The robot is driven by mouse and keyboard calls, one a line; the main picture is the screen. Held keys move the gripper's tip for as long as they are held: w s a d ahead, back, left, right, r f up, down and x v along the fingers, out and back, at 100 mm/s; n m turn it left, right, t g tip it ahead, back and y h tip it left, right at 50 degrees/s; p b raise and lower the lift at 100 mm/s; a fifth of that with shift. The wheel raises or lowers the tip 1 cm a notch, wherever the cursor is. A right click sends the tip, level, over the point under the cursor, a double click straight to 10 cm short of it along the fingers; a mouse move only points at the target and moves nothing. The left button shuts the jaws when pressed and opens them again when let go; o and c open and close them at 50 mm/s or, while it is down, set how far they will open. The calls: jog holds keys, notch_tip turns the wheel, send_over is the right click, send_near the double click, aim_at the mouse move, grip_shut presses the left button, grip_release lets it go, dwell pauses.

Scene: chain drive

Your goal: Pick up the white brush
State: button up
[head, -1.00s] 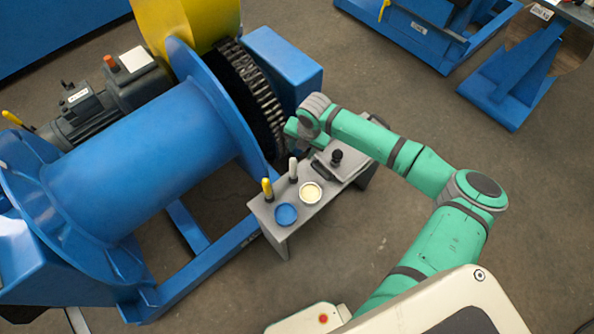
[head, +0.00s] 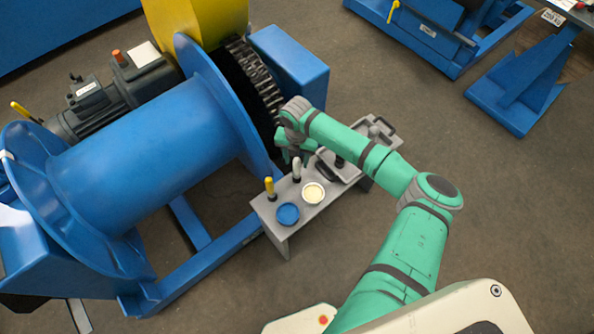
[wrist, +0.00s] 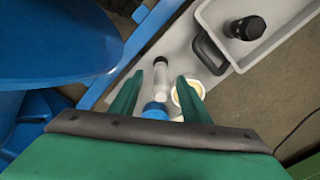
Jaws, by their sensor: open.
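The white brush (head: 297,169) stands upright on the grey bench, between the yellow brush (head: 270,188) and the grey tray. In the wrist view a pale handle with a dark end, which looks like the white brush (wrist: 158,76), shows between my fingers. My gripper (wrist: 159,79) is open and empty, its two green fingers spread to either side of that handle in the picture. In the head view my gripper (head: 301,155) is just above and behind the white brush. I cannot tell how far the fingertips are from it.
On the grey bench (head: 325,197), a blue tin (head: 288,214) and a cream-filled tin (head: 313,193) stand close to the brushes. A grey tray (wrist: 278,40) holds a black knobbed object (wrist: 248,27). The large blue drum (head: 150,160) is beside the bench.

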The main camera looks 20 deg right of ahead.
aim_at(297, 168)
jog(key=f, duration=0.5)
jog(key=shift+s, duration=0.25)
grip_shut()
jog(key=shift+r, duration=0.15)
jog(key=shift+r, duration=0.5)
jog(key=w+a+r, duration=0.3)
jog(key=a+r, duration=0.8)
jog(key=a, duration=0.2)
jog(key=shift+a+r, duration=0.4)
